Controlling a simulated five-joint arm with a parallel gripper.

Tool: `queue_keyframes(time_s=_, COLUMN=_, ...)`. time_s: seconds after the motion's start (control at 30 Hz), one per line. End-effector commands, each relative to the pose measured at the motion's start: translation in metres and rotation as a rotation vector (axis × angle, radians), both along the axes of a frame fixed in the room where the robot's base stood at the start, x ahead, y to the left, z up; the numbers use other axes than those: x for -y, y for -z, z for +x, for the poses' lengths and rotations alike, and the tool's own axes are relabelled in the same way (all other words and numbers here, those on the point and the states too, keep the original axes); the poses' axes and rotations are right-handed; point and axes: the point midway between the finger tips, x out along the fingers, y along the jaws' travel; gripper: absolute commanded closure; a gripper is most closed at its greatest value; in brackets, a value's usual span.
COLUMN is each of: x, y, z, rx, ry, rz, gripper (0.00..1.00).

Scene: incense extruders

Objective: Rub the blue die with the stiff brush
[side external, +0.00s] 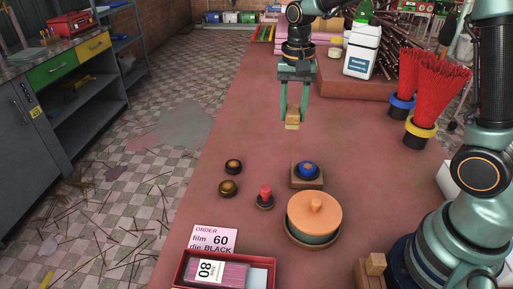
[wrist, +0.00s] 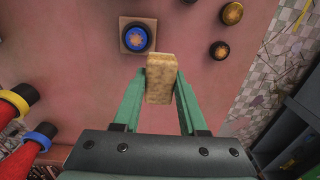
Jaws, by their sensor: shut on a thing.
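The blue die (side external: 307,169) sits in a square wooden holder (side external: 308,183) on the red table, its blue top facing up within a dark rim. It also shows in the wrist view (wrist: 135,38), ahead and slightly left of my gripper. My gripper (side external: 293,118) is shut on a tan block-shaped brush (side external: 292,124) and holds it above the table, behind the die in the side view. The brush also shows between the fingers in the wrist view (wrist: 161,78). Its bristles cannot be made out. The brush and die are apart.
Two dark round dies with brownish tops (side external: 233,166) lie left of the holder. A red-knobbed piece (side external: 265,196) and a lidded orange-topped pot (side external: 314,217) stand in front. An order card (side external: 213,239) and red tray (side external: 180,272) are at the front. Red incense bundles (side external: 436,95) stand right.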

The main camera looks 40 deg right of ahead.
Motion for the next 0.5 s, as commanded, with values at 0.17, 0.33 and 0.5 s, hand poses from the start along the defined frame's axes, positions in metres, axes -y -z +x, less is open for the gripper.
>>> queue_keyframes(time_s=0.17, x=0.026, y=0.023, z=-0.034, rx=-0.001, ry=0.004, rz=0.001, gripper=1.00)
queue_keyframes(time_s=0.33, x=0.039, y=0.037, z=-0.054, rx=0.001, ry=0.002, rz=0.000, gripper=1.00)
queue_keyframes(time_s=0.5, x=0.042, y=0.043, z=-0.061, rx=0.001, ry=0.000, rz=0.000, gripper=1.00)
